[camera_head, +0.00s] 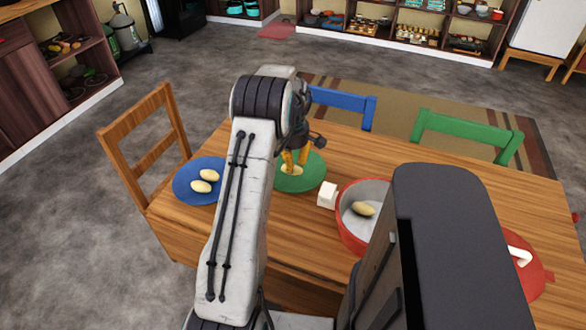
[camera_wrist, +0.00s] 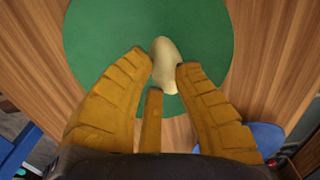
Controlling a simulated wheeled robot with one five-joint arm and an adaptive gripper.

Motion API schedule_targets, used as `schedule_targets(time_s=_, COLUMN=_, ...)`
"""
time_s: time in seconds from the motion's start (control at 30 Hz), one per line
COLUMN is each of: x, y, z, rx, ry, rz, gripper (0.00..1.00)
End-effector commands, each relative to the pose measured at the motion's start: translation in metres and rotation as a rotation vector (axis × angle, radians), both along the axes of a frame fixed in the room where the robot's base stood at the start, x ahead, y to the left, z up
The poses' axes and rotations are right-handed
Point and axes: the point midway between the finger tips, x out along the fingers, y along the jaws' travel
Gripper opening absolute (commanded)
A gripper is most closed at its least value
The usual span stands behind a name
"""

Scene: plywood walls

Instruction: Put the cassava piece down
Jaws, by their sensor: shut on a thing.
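My gripper (camera_head: 294,160) is over the green plate (camera_head: 314,176), on the wooden table. Its yellow fingers are shut on a pale cream cassava piece (camera_head: 291,170), low at the plate. In the wrist view, the fingertips (camera_wrist: 164,66) are on either side of the cassava piece (camera_wrist: 164,50), with the green plate (camera_wrist: 95,35) behind it. I cannot tell whether the piece touches the plate. My arm hides part of the plate's left side in the head view.
A blue plate (camera_head: 187,196) with two similar pieces lies left of my arm. A white block (camera_head: 327,195) and a red pot (camera_head: 347,232) holding another piece stand to the right. A red lid (camera_head: 533,277) lies farther right. Wooden, blue and green chairs surround the table.

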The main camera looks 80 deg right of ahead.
Motion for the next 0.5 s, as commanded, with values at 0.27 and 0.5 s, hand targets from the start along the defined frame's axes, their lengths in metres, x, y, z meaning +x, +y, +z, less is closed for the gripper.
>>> schedule_targets(time_s=0.27, x=0.000, y=0.001, z=-0.029, rx=0.002, ry=0.000, rz=0.000, gripper=0.00)
schedule_targets(time_s=0.5, x=0.000, y=0.001, z=-0.032, rx=0.002, ry=0.000, rz=0.000, gripper=0.31)
